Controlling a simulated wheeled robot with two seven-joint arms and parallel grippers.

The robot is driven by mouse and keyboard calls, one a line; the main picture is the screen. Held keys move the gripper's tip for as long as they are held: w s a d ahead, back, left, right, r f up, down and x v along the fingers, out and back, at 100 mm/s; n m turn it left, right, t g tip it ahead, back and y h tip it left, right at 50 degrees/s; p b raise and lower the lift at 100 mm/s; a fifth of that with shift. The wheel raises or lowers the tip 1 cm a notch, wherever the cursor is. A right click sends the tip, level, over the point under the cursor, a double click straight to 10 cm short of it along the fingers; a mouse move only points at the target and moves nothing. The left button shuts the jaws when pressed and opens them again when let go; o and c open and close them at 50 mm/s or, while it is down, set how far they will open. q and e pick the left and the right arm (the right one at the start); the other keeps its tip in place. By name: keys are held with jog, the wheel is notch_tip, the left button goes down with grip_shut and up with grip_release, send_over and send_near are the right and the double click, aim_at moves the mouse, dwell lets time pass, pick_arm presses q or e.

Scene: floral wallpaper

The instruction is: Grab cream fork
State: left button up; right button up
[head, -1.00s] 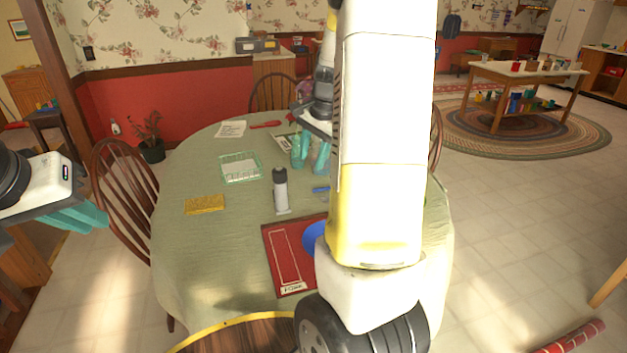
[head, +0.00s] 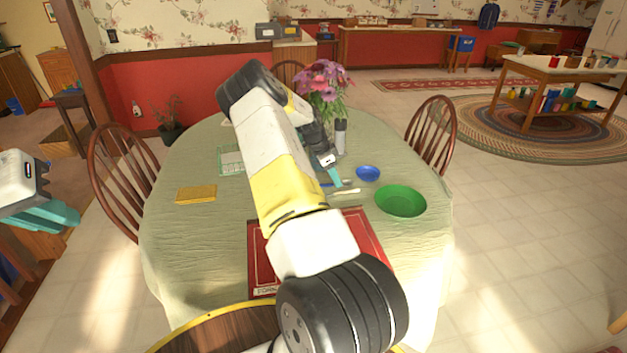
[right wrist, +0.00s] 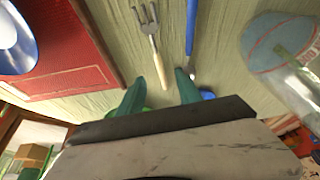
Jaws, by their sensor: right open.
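The cream fork (right wrist: 157,60) lies on the green tablecloth in the right wrist view, tines toward the top and the cream handle pointing down between my fingertips. In the head view its pale handle (head: 347,191) shows just below my right gripper (head: 334,175). My right gripper (right wrist: 160,82) is open and empty, its teal fingers on either side of the handle's end; I cannot tell how high they are above it. A blue-handled utensil (right wrist: 191,28) lies right beside the fork. My left gripper (head: 50,215) is off the table at the far left; its jaw gap is unclear.
A red mat (head: 258,250) lies at the near edge, partly hidden by my right arm. A blue bowl (head: 368,173) and green bowl (head: 401,201) stand right of the fork. A grey bottle (head: 340,138) and flowers (head: 322,85) stand behind.

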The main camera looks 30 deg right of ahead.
aim_at(340, 191)
jog(key=x, duration=0.6)
jog(key=shift+f, duration=0.2)
grip_shut()
